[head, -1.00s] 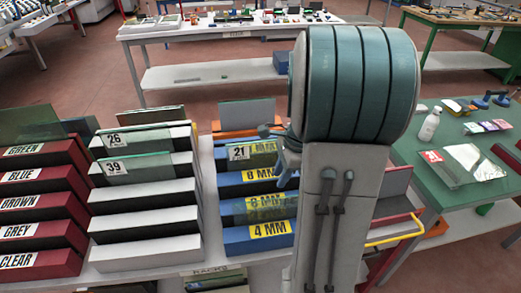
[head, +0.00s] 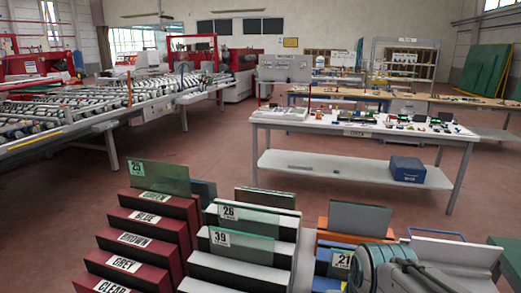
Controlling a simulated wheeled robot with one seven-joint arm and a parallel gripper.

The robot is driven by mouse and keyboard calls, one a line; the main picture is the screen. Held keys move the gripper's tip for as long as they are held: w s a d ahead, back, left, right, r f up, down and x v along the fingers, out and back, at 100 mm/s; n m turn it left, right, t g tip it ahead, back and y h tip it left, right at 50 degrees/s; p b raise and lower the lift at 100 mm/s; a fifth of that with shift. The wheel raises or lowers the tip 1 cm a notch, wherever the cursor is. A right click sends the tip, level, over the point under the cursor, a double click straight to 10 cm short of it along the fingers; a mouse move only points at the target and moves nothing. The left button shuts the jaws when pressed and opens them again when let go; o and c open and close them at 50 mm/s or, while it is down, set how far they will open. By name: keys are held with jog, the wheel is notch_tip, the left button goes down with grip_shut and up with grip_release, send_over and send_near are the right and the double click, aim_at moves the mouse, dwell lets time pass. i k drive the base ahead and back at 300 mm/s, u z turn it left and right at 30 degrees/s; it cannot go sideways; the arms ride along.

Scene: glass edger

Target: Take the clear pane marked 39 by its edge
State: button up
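The clear pane marked 39 (head: 250,247) stands upright in a white stepped rack (head: 222,270) at the bottom middle of the head view. It is a see-through, slightly greenish sheet with a black-on-white 39 label at its left end. Its top edge is bare, and its lower edge is hidden in the rack. Another clear pane, marked 26 (head: 255,222), stands one step behind it. My arm shows at the bottom right, to the right of pane 39 and apart from it in the picture. My gripper is not in view.
A red stepped rack (head: 130,240) with colour labels and a green pane marked 25 (head: 160,178) stands on the left. A blue rack with a pane marked 21 (head: 340,262) is on the right, partly behind my arm. A long table (head: 300,120) stands behind, across open floor.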

aim_at(253, 249)
jog(key=k, duration=0.5)
jog(key=u, duration=1.8)
jog(key=i, duration=1.55)
jog(key=z, duration=2.35)
